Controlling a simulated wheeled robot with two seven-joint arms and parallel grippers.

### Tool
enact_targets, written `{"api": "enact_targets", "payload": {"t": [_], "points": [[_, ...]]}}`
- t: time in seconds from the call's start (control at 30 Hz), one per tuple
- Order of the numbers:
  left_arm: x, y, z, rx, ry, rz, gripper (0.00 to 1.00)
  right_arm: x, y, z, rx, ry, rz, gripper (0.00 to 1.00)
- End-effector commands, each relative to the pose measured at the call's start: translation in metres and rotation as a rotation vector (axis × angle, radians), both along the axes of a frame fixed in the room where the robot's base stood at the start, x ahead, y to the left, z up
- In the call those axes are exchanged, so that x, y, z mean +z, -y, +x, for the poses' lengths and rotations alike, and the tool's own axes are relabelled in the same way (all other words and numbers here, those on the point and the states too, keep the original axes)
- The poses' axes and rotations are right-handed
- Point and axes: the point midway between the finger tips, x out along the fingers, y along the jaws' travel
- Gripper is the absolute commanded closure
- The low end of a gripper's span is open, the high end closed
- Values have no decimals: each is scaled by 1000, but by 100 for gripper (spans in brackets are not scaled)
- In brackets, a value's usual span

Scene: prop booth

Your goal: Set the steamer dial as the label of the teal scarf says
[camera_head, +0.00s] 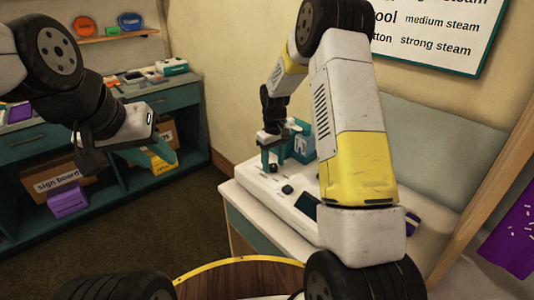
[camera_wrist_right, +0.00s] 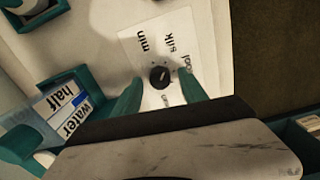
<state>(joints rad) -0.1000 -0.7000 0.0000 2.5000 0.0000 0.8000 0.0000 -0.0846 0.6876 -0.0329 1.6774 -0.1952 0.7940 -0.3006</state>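The white steamer (camera_head: 262,190) lies on the bench at the middle of the head view. Its small black dial (camera_wrist_right: 160,77) shows in the right wrist view on a white panel (camera_wrist_right: 133,45) lettered "min", "silk" and "wool", with another word partly hidden. I cannot tell clearly where the dial points. My right gripper (camera_wrist_right: 160,92) is open, its teal fingers on either side of the dial; contact is not clear. It also shows in the head view (camera_head: 271,158), hiding the dial. My left gripper (camera_head: 152,153) looks open and empty, away at the left. No teal scarf shows.
A wall chart (camera_head: 440,35) reads "medium steam" beside partly covered "wool" and "strong steam" beside "cotton". A teal-framed water tank (camera_head: 302,142) stands by the right gripper. A purple speckled cloth (camera_head: 515,235) hangs at right. Shelves with boxes (camera_head: 68,200) stand at left.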

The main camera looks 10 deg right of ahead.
Motion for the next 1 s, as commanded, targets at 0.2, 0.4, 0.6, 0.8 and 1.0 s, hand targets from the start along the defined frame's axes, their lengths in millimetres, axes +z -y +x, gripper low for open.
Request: {"api": "enact_targets", "payload": {"t": [0.2,0.4,0.6,0.8,1.0], "points": [[0,0,0,0,0,0,64,1,0,0,0,-1,0,50],[0,0,0,0,0,0,64,25,0,1,0,3,1,50],[0,0,0,0,0,0,64,59,0,1,0,3,1,50],[0,0,0,0,0,0,64,76,0,0,0,0,0,50],[0,0,0,0,0,0,64,78,0,0,0,-1,0,50]]}}
